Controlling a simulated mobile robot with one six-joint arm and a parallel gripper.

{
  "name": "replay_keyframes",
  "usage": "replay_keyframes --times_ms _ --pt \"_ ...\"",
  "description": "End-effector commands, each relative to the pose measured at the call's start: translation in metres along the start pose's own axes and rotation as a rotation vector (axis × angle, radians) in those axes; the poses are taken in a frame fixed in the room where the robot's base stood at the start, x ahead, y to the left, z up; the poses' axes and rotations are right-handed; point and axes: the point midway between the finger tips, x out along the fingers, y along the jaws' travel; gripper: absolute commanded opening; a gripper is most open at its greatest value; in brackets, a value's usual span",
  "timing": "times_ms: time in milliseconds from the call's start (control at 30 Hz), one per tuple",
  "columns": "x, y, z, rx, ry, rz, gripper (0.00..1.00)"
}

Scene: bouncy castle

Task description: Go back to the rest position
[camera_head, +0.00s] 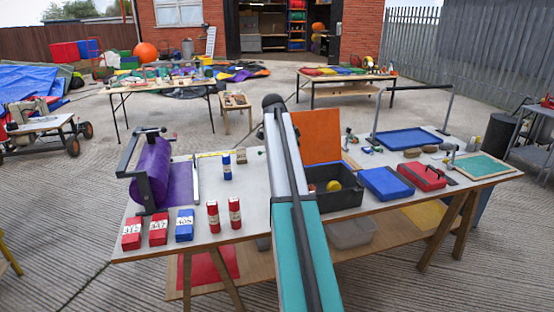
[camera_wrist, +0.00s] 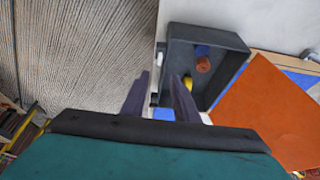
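My gripper (camera_wrist: 160,76) shows in the wrist view with its two dark fingers apart and nothing between them. It points toward the dark grey crate (camera_wrist: 174,62), whose near corner lies around and behind the right finger. I cannot tell its height above the crate. In the head view my teal and white arm rises across the middle of the workbench (camera_head: 257,202); its gripper cannot be made out there. The crate (camera_head: 340,201) stands right of the arm with a yellow ball (camera_head: 333,186) inside.
A purple roll (camera_head: 152,172) on a stand, red and blue boxes (camera_head: 158,229) and red tubes (camera_head: 235,212) are left of my arm. An orange panel (camera_head: 318,136) stands behind the crate.

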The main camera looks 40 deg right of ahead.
Motion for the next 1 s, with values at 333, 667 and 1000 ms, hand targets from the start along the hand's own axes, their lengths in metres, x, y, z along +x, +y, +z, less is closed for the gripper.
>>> replay_keyframes --times_ms 333,667,1000 --pt "0.011 0.002 0.013 -0.032 -0.006 0.005 0.27" --pt "0.082 0.017 0.105 -0.279 -0.053 0.024 0.27" --pt "0.164 0.056 0.214 -0.586 -0.119 0.045 0.27"
